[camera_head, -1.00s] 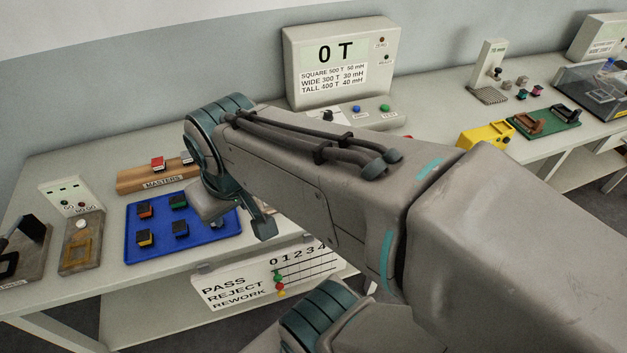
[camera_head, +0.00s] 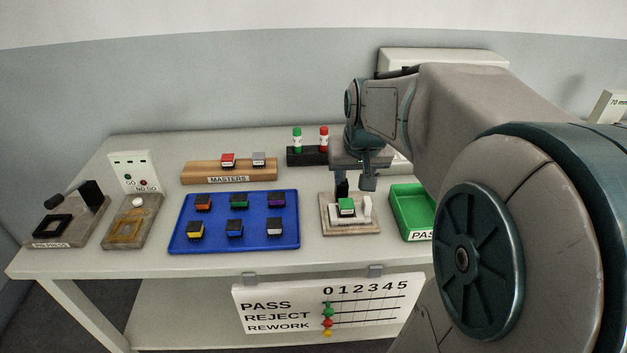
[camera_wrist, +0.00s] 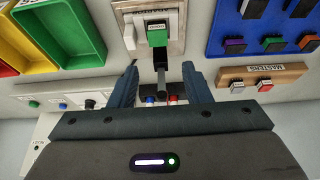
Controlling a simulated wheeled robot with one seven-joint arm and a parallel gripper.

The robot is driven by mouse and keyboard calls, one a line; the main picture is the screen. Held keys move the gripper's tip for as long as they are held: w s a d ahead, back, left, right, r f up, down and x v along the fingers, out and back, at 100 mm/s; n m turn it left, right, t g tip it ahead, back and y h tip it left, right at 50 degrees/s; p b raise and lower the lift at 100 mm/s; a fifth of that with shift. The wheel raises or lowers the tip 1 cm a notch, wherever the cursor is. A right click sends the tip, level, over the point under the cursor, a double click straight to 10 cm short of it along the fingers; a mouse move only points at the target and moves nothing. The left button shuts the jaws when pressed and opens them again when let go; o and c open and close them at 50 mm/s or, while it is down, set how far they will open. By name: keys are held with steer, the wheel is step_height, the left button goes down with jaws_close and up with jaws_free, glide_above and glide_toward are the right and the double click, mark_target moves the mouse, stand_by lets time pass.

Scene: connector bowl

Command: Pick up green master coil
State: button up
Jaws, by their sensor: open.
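A green coil with a pale label, which looks like the green master coil (camera_head: 346,206), sits in a small fixture (camera_head: 366,230) right of the blue tray. In the wrist view the green coil (camera_wrist: 157,38) shows just beyond and between my fingertips, on the pale fixture (camera_wrist: 178,44). My gripper (camera_head: 355,186) is above the fixture, pointing down at its back side. In the wrist view my gripper (camera_wrist: 160,75) is open, with nothing held between its fingers. A dark upright post (camera_head: 342,187) of the fixture stands close by the coil.
The wooden masters rack (camera_head: 205,175) holds a red and a grey coil. A green bin (camera_head: 405,222) stands close right. A black holder (camera_head: 305,157) with green and red markers stands behind.

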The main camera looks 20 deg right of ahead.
mark_target(347, 203)
steer(key=x, duration=1.3)
steer(key=shift+d+f, duration=0.25)
steer(key=shift+d, duration=0.05)
steer(key=shift+c, duration=0.3)
steer(key=c, duration=0.7)
